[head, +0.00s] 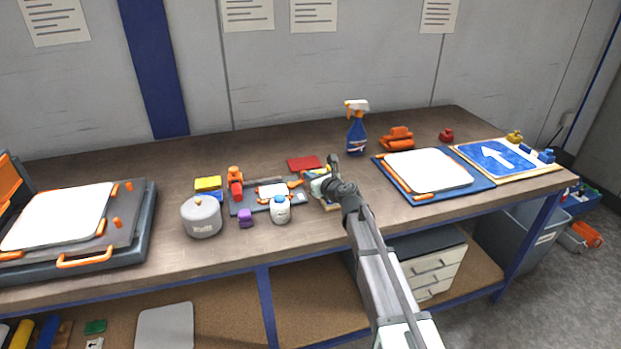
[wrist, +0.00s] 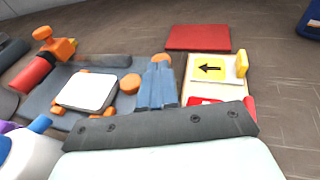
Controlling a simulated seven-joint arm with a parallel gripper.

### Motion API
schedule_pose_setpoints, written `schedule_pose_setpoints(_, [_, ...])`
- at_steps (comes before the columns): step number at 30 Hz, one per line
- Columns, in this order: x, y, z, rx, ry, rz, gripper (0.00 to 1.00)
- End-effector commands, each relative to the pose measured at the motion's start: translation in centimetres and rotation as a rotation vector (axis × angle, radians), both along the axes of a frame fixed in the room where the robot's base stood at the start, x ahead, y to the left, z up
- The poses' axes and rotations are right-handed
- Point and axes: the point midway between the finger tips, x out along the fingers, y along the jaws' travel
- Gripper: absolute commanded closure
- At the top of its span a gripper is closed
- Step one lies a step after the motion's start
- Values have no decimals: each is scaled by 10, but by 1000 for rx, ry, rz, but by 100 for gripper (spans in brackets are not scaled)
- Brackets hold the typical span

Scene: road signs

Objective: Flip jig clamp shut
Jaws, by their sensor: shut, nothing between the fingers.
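The jig's grey base (head: 248,210) sits mid-table with a white plate (head: 271,190) on it. In the wrist view the plate (wrist: 88,92) lies among small orange pieces. A red part with an orange top (head: 235,180) stands at the jig's left end; it also shows in the wrist view (wrist: 38,67). Orange knobs (wrist: 130,83) show at the jig's right side, one just beyond my fingertips. Which piece is the clamp's lever is unclear. My gripper (wrist: 159,65) is shut and empty at the jig's right end. Whether it touches a knob I cannot tell.
A small yellow arrow sign (wrist: 209,68) on a pale board lies right of my gripper, a red pad (wrist: 198,38) behind. A white bottle (head: 280,210), a purple block (head: 245,218) and a grey pot (head: 201,216) stand in front and left. A spray bottle (head: 356,130) stands behind.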

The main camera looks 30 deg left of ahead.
Motion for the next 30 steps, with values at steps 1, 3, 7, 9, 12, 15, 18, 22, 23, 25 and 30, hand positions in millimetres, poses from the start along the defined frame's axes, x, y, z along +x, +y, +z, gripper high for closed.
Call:
schedule_pose_setpoints(1, [2, 0, 0, 2, 1, 13, 100])
schedule_pose_setpoints(3, [3, 1, 0, 0, 1, 39, 100])
schedule_pose_setpoints(7, [3, 1, 0, 0, 0, 69, 100])
schedule_pose_setpoints(9, [4, 1, 0, 1, 0, 80, 100])
schedule_pose_setpoints(12, [4, 1, 0, 1, 0, 95, 100])
schedule_pose_setpoints(15, [4, 2, 0, 0, 0, 113, 100])
schedule_pose_setpoints(18, [5, 2, 0, 0, 0, 132, 100])
schedule_pose_setpoints(22, [7, 3, 0, 1, 0, 173, 100])
schedule_pose_setpoints(23, [7, 3, 0, 2, 1, 185, 100])
schedule_pose_setpoints(25, [9, 3, 0, 1, -1, 215, 100])
schedule_pose_setpoints(30, [9, 5, 0, 1, 0, 246, 100])
